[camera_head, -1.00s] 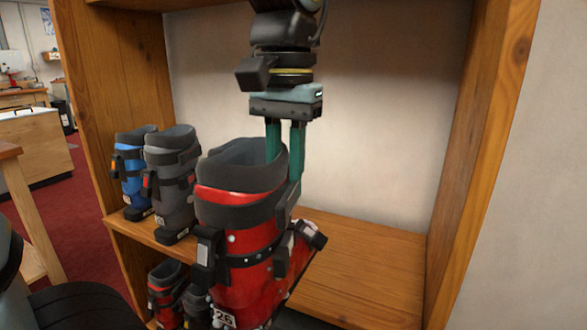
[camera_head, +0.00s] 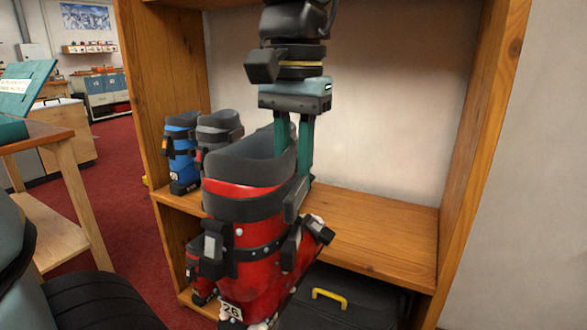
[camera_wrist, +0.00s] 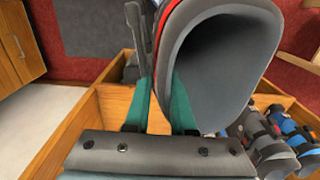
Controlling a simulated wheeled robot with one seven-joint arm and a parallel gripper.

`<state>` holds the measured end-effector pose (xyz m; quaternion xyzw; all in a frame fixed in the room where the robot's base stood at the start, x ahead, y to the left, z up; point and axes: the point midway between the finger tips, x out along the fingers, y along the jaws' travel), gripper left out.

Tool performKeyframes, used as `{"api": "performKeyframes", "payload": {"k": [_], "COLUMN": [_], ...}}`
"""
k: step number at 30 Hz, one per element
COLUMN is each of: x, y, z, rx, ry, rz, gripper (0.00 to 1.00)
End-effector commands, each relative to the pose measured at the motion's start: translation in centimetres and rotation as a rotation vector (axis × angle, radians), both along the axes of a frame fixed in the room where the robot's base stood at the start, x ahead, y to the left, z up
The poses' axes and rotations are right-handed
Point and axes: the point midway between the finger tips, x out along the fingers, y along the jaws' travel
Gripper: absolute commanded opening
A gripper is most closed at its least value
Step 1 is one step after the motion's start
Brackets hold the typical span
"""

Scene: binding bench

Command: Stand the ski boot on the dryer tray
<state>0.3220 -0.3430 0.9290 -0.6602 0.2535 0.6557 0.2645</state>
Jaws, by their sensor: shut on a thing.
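A red ski boot (camera_head: 245,255) with a dark grey liner cuff and a tag reading 26 hangs upright in front of the shelf unit. My gripper (camera_head: 294,175) is above it with its green fingers shut on the rear wall of the cuff, one finger inside the boot's opening. In the wrist view the boot's grey cuff (camera_wrist: 215,55) fills the middle, with my gripper's fingers (camera_wrist: 163,105) on either side of its wall. The boot's sole is partly cut off by the lower picture edge. I cannot make out a dryer tray in these frames.
A blue boot (camera_head: 182,150) and a grey boot (camera_head: 218,132) stand on the wooden shelf (camera_head: 375,225), whose right part is clear. Below is a black case with a yellow handle (camera_head: 330,295). A wooden bench (camera_head: 45,140) with a green item stands at left, with red floor between.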

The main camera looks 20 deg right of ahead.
Motion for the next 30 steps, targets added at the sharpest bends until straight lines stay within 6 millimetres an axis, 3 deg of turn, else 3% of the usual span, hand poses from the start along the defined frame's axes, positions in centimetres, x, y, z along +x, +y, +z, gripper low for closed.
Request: {"api": "performKeyframes", "payload": {"k": [5, 17, 30], "x": [0.0, 1.8, 6.1], "y": [0.0, 1.4, 4.8], "z": [0.1, -1.8, -6.5], "rx": [-0.002, -0.001, 0.002], "ry": [-0.002, -0.001, 0.001], "rz": [0.000, 0.050, 0.172], "gripper": [0.00, 0.00, 0.00]}}
